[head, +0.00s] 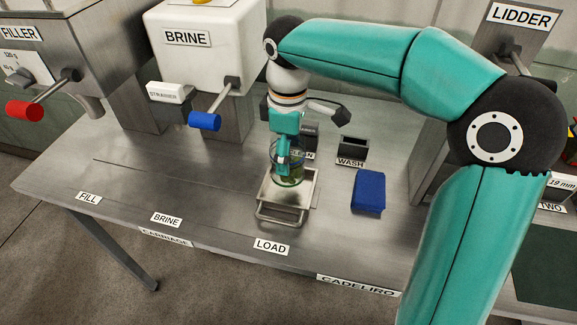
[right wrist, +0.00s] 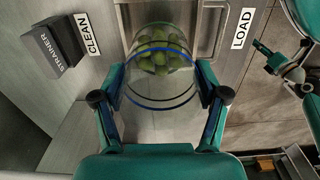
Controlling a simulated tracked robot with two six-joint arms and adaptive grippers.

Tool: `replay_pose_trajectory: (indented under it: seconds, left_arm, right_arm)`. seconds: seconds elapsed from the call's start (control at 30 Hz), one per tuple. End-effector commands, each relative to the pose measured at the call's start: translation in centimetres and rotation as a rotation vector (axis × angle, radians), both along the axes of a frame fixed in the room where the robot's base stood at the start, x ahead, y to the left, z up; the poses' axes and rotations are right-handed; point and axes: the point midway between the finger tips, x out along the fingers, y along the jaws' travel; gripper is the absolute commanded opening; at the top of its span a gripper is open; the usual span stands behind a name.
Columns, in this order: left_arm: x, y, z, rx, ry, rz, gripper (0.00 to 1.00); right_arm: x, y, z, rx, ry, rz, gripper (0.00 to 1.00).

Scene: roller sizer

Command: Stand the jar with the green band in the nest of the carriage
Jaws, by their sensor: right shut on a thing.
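A clear glass jar (head: 290,180) with round green pieces inside is held between the fingers of my right gripper (head: 284,158). In the right wrist view the jar (right wrist: 160,95) sits between both fingers of the gripper (right wrist: 160,84), and blue rings show around it. I cannot make out a green band. The jar is over the metal carriage (head: 275,201), which has a loop handle at its front, by the LOAD label. The nest is hidden by the jar and gripper, and I cannot tell whether the jar's base touches it.
A blue block (head: 368,192) lies right of the carriage. Dark holders labelled CLEAN and WASH (head: 352,148) stand behind. The brine machine (head: 205,55) with its blue-knobbed lever and the filler (head: 70,60) are left. The table left of the carriage is clear.

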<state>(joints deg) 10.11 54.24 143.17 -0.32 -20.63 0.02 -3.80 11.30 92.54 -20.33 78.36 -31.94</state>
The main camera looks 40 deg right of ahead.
Motion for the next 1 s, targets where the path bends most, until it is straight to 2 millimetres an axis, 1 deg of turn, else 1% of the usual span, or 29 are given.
replay_pose_trajectory:
  seconds: [0.07,0.23,0.33,0.73,0.77,0.8,0.87,0.9,1.0]
  left_arm:
    - [0.0,0.0,-0.1,0.0,0.0,0.0,0.4]
    - [0.0,0.0,-0.3,0.0,0.0,0.0,0.4]
    - [0.0,0.0,-0.4,0.0,0.0,0.0,0.4]
    - [0.0,0.0,-0.6,0.0,0.0,0.0,0.4]
    - [0.0,0.0,-0.5,0.0,0.0,0.0,0.4]
    - [0.0,0.0,-0.5,0.0,0.0,0.0,0.4]
    - [0.0,0.0,-0.5,0.0,0.0,0.0,0.4]
    - [0.0,0.0,-0.5,0.0,0.0,0.0,0.4]
    - [0.0,0.0,-0.5,0.0,0.0,0.0,0.4]
  right_arm:
    - [-0.1,0.0,-0.6,-0.001,0.002,0.0,0.33]
    - [-0.1,0.0,-3.0,0.0,0.005,0.0,0.33]
    - [-0.1,0.0,-4.1,-0.001,0.002,0.0,0.33]
    - [-0.1,-0.1,-4.7,-0.001,0.001,0.0,0.33]
    - [-0.1,-0.1,-4.5,-0.001,0.001,0.0,0.78]
    - [-0.1,-0.1,-4.5,-0.001,0.001,0.0,0.85]
    - [-0.1,-0.1,-4.5,0.0,0.001,-0.001,0.95]
    - [-0.1,-0.1,-4.5,0.0,0.001,0.0,0.98]
    - [-0.1,-0.1,-4.5,0.0,0.001,-0.001,0.98]
